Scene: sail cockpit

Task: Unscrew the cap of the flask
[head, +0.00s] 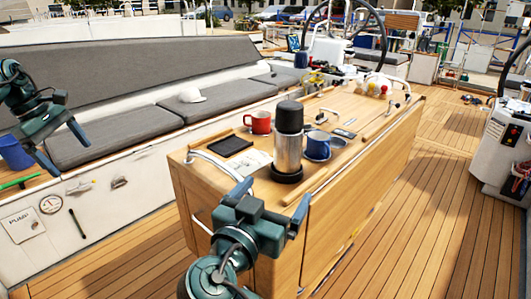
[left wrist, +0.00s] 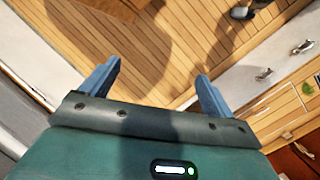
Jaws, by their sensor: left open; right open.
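The flask (head: 288,153) stands upright on the wooden cockpit table (head: 225,180), with a steel body and a dark foot. Its black cap (head: 289,117) sits on top. My right gripper (head: 270,203) is in front of the flask, nearer the camera and lower in the picture, with its fingers apart and nothing seen between them. My left gripper (head: 62,149) is far to the left, over the bench side, away from the flask. In the left wrist view its two fingers (left wrist: 155,88) are wide apart, with only deck planks beyond.
A black tray (head: 231,145) and a paper lie to the left. A metal rail (head: 215,163) edges the table. A blue bucket (head: 15,152) is by my left arm.

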